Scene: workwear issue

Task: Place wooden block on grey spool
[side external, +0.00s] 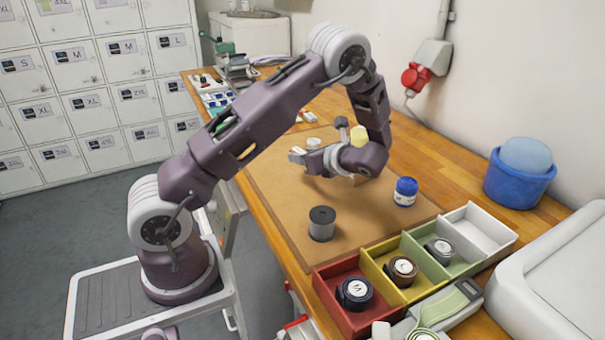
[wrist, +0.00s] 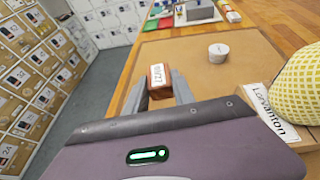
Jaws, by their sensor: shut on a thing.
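The wooden block (wrist: 158,82) is small and reddish brown with a white printed label, and sits between my gripper's two grey fingers in the wrist view. My gripper (side external: 299,155) is shut on it, held out low over the brown mat in the side view, where the block is hard to make out. The grey spool (side external: 321,223) stands upright on the mat, with a dark top and a grey side. It is apart from my gripper, nearer the side camera. The spool does not show in the wrist view.
A white round item (wrist: 219,52) stands beyond my gripper. A yellow patterned item (wrist: 300,85) is close on the right. Coloured bins (side external: 330,271) line the mat's near edge. The mat around the spool is clear.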

